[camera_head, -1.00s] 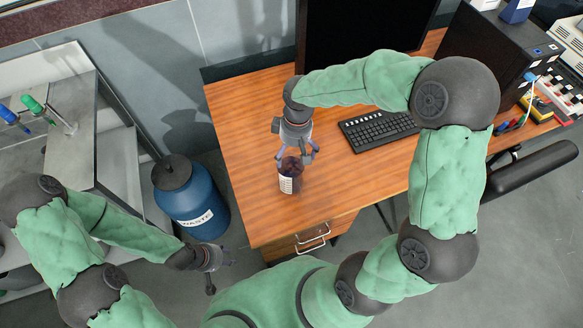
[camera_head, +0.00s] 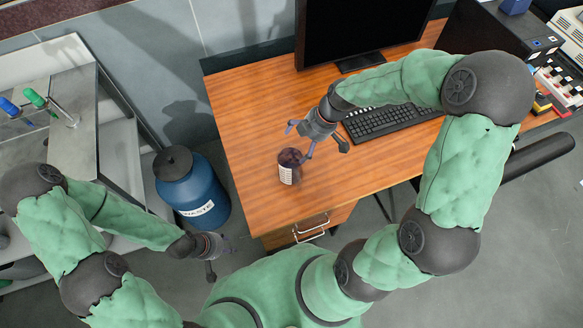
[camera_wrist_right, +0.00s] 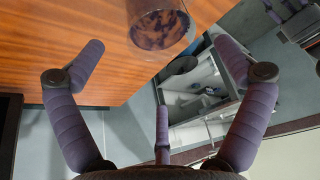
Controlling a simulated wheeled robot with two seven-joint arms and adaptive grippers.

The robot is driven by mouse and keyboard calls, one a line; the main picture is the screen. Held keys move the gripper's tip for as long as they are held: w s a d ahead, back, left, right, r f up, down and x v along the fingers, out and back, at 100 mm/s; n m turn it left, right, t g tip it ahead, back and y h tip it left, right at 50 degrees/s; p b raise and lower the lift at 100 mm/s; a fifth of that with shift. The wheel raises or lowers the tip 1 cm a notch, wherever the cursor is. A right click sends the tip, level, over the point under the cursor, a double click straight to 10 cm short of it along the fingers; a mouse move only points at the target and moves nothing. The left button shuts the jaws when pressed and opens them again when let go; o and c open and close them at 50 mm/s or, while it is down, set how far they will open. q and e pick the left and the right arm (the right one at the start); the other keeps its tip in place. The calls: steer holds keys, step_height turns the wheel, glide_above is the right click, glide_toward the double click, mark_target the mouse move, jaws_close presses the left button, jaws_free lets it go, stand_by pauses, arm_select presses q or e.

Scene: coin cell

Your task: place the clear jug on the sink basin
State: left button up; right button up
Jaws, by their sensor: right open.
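The clear jug (camera_head: 289,170), see-through with dark contents and a white label, stands upright on the wooden desk near its front left edge. It also shows at the top of the right wrist view (camera_wrist_right: 160,28). My right gripper (camera_head: 316,143) is open and empty, behind and to the right of the jug, with its fingers apart from it. My left gripper (camera_head: 222,252) hangs empty left of the desk's front edge, fingers spread. The grey sink unit (camera_head: 72,140) with blue and green taps is at the far left; its basin is not clearly visible.
A blue waste drum (camera_head: 192,188) stands on the floor between sink unit and desk. A keyboard (camera_head: 378,121) and monitor (camera_head: 350,28) lie behind and right of my right gripper. The desk's left part (camera_head: 245,110) is clear.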

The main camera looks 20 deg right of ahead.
steer(key=b, duration=0.2)
glide_above(291, 156)
steer(key=s+a, duration=0.1)
steer(key=s, duration=0.2)
steer(key=f, duration=0.8)
steer(key=shift+s+a+f, duration=0.15)
steer(key=shift+s, duration=0.15)
steer(key=c, duration=1.4)
